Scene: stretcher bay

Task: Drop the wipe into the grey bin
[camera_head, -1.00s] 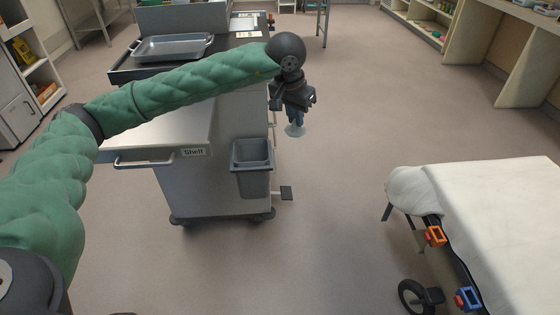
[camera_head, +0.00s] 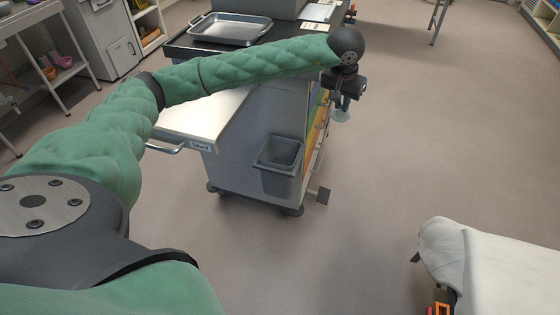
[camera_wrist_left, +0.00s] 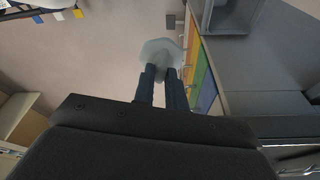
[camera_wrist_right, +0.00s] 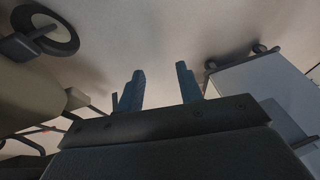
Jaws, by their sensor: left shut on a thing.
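The pale, translucent wipe (camera_head: 341,116) hangs from the fingertips of my left gripper (camera_head: 343,102) in the head view. In the left wrist view, the wipe (camera_wrist_left: 160,52) is pinched between the two dark fingers of the left gripper (camera_wrist_left: 164,74). The grey bin (camera_head: 278,165) is mounted on the near end of the trolley. In the picture, the left gripper is above and to the right of the bin, clear of its opening. My right gripper (camera_wrist_right: 162,82) is open and empty in the right wrist view, with its fingers apart. It does not show in the head view.
The trolley (camera_head: 240,165) carries a metal tray (camera_head: 230,29) and has a side shelf (camera_head: 200,125) labelled "Shelf". A pedal (camera_head: 323,195) sticks out low beside the bin. A stretcher (camera_head: 505,270) stands at bottom right. The floor (camera_head: 400,150) between is clear.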

